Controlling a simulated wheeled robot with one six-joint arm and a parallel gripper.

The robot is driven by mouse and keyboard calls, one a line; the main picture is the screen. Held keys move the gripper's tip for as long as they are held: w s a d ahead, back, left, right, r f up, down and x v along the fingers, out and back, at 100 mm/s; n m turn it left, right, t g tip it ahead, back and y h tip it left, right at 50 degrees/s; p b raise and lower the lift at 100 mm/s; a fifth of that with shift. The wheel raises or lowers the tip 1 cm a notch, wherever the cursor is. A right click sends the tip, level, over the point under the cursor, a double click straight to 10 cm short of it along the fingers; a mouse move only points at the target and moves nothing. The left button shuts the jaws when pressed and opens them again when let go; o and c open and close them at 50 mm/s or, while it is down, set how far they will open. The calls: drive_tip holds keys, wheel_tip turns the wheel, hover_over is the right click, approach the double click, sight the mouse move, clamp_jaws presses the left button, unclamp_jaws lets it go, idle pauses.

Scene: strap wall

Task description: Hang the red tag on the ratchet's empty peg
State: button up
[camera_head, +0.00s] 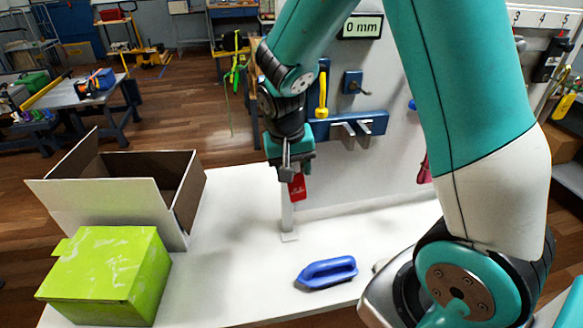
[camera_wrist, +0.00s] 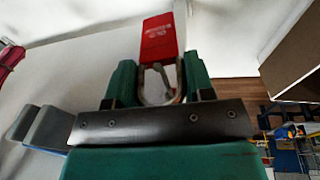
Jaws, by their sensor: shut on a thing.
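My gripper (camera_head: 292,165) is shut on the red tag (camera_head: 297,188), which hangs below the fingers in the head view, in front of the white panel and above the table. In the wrist view, the red tag (camera_wrist: 160,38) lies beyond the green fingertips (camera_wrist: 160,88), with its pale loop between them. A blue ratchet-like block (camera_head: 352,82) with a dark handle is on the panel, right of my gripper. Below it, a blue bar (camera_head: 374,123) carries grey prongs (camera_head: 350,133). I cannot tell which part is the empty peg.
A yellow tool or tag (camera_head: 322,95) hangs on the panel close to my wrist. An open carton (camera_head: 110,210) and a green box (camera_head: 108,277) stand left. A display (camera_head: 360,27) reads 0 mm.

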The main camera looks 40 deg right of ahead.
drive_tip(key=shift+w+d+f+p, duration=0.2)
drive_tip(key=shift+w+f+p, duration=0.25)
drive_tip(key=shift+f+p, duration=0.1)
drive_tip(key=shift+w+d+f+p, duration=0.15)
drive_tip(key=shift+w+f+p, duration=0.25)
drive_tip(key=shift+p, duration=0.1)
drive_tip(key=shift+f, duration=0.6)
drive_tip(key=o, duration=0.9)
drive_tip(key=shift+f, duration=0.1)
drive_tip(key=shift+f, duration=0.1)
